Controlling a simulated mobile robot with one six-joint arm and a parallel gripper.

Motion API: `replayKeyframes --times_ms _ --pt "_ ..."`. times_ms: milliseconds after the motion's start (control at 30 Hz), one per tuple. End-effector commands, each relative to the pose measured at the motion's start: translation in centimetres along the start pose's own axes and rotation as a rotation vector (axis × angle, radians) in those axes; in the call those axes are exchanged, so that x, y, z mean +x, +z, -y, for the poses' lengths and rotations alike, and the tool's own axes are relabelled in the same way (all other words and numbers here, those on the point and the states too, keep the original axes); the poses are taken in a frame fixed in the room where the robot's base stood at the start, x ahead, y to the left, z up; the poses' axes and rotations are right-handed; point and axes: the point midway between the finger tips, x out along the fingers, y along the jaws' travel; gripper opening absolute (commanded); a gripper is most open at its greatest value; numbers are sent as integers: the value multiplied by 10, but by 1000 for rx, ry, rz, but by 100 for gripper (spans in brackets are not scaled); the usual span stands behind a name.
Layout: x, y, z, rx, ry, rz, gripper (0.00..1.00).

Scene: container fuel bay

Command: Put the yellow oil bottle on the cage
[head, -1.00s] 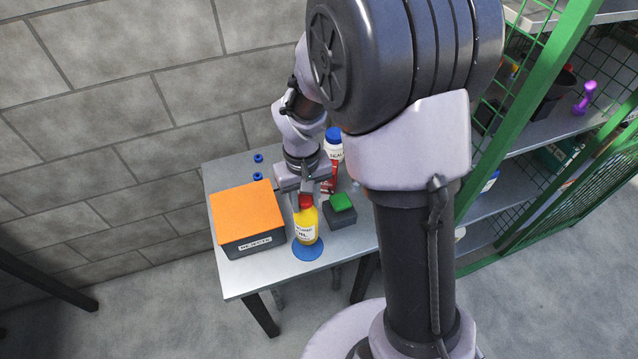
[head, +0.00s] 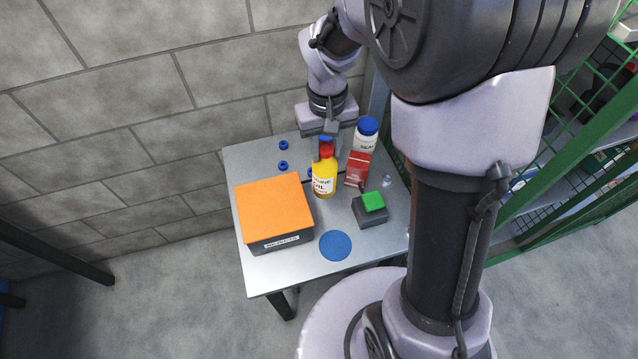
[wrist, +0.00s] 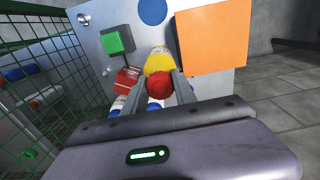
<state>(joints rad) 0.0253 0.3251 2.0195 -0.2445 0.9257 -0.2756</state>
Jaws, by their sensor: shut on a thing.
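The yellow oil bottle (head: 325,180) with a red cap is upright over the small metal table, in front of the white bottle. In the wrist view the oil bottle (wrist: 159,62) shows its yellow shoulder and red cap between the fingers. My gripper (head: 327,148) is shut on its red cap; it also shows in the wrist view (wrist: 160,84). I cannot tell whether the bottle's base touches the table. The green wire cage (head: 590,140) stands at the right in the head view, partly hidden by my arm; its mesh (wrist: 45,75) is at the left in the wrist view.
An orange-topped rejects box (head: 275,208) is left of the bottle. A blue disc (head: 335,246) lies bare at the table's front. A dark box with a green top (head: 372,201), a red-and-white carton (head: 357,169) and a blue-capped white bottle (head: 366,134) stand close on the right.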

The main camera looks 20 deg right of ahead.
Motion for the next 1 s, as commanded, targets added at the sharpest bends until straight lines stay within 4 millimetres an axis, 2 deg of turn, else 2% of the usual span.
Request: replayKeyframes --times_ms 100,400,767,800,900,1000 --pt "31 2 0 0 -1 6 0" --pt "94 1 0 0 0 4 0" --pt "99 1 0 0 0 1 0" --pt "99 1 0 0 0 2 37" --pt "98 1 0 0 0 1 54" --pt "98 1 0 0 0 1 54"
